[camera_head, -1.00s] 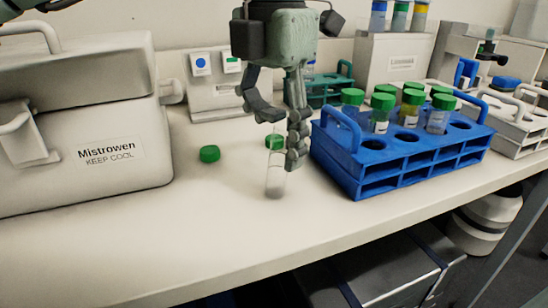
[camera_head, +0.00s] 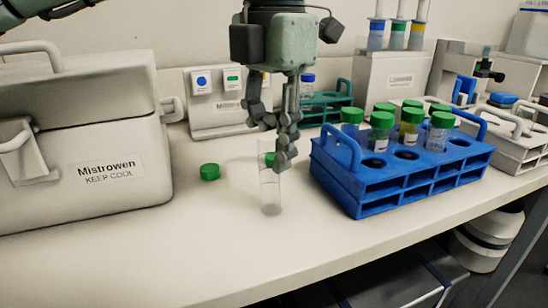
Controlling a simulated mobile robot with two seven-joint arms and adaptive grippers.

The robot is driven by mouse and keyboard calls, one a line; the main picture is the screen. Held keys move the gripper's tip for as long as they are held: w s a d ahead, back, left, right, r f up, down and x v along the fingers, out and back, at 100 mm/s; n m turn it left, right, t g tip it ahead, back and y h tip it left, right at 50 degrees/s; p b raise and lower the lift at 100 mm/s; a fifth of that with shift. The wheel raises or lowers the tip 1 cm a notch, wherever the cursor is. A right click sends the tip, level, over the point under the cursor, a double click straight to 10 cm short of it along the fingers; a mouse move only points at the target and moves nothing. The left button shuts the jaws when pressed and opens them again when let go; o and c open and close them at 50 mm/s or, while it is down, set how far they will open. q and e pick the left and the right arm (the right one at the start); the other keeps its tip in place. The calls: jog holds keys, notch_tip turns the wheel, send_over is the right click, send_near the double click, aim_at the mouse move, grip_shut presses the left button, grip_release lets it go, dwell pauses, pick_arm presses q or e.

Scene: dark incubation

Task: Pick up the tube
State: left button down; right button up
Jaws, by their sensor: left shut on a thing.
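The clear, uncapped tube (camera_head: 270,192) is upright at the middle of the bench, left of the blue rack. My left gripper (camera_head: 273,148) is above it, pointing down, its fingers shut on the tube's upper part. The fingers hide part of the tube's upper end. A green piece, apparently a cap (camera_head: 270,159), shows at or behind the tube; I cannot tell which. I cannot tell whether the tube's base touches the bench. My right gripper is not in view.
A blue rack (camera_head: 357,192) with several green-capped tubes stands close on the right. A loose green cap (camera_head: 210,172) lies left of the tube. A cool box (camera_head: 100,150) fills the left. A teal rack (camera_head: 325,110) is behind. The front bench is clear.

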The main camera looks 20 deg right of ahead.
aim_at(268, 181)
pick_arm(q)
jog(key=r, duration=0.2)
jog(key=a+r, duration=0.1)
jog(key=shift+s, duration=0.25)
jog(key=s+a+r+b, duration=0.1)
jog(key=s+a+r, duration=0.4)
jog(key=a, duration=0.4)
jog(key=shift+s+r+b, duration=0.25)
jog(key=shift+r+b, duration=0.05)
jog(key=shift+r, duration=0.45)
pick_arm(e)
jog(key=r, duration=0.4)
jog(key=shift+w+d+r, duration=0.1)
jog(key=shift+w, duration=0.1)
pick_arm(q)
jog(key=shift+c, duration=2.3)
grip_release()
